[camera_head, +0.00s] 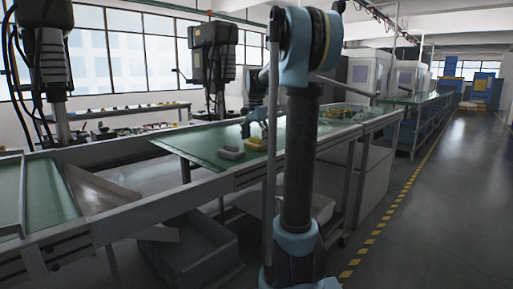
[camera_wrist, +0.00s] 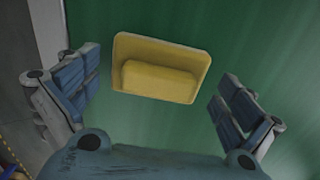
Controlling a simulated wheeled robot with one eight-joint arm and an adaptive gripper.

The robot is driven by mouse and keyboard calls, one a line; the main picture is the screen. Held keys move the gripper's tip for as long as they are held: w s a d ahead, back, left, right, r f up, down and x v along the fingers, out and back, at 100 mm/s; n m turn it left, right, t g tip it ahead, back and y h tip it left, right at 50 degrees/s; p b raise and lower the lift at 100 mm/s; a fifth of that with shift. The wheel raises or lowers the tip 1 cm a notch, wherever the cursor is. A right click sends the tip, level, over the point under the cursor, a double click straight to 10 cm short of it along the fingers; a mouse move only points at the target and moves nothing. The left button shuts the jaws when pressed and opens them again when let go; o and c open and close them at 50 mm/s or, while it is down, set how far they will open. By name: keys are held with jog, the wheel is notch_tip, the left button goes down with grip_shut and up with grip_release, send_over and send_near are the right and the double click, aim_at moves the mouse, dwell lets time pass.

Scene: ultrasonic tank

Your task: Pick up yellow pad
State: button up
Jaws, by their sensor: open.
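The yellow pad (camera_wrist: 150,54) lies on the green tabletop (camera_wrist: 243,50) in the wrist view, a flat plate with a raised block on it. My gripper (camera_wrist: 155,88) is open, with one blue finger at the left and one at the right. The pad sits between and ahead of the fingertips, touching neither. In the head view the pad (camera_head: 256,144) is small on the green table, beside a grey piece (camera_head: 231,152). My gripper (camera_head: 255,127) shows there above the pad, partly hidden by my arm.
Several small yellow-green items (camera_head: 340,113) lie farther right on the table. The table's edge shows at the left of the wrist view. A grey bin (camera_head: 190,262) stands below the bench. An open floor aisle (camera_head: 450,190) with a yellow-black line runs at the right.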

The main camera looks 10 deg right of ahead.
aim_at(256, 138)
jog(key=shift+f, duration=0.25)
jog(key=c, duration=1)
notch_tip(256, 138, up, 10)
jog(key=shift+r, duration=0.1)
jog(key=shift+o, duration=0.7)
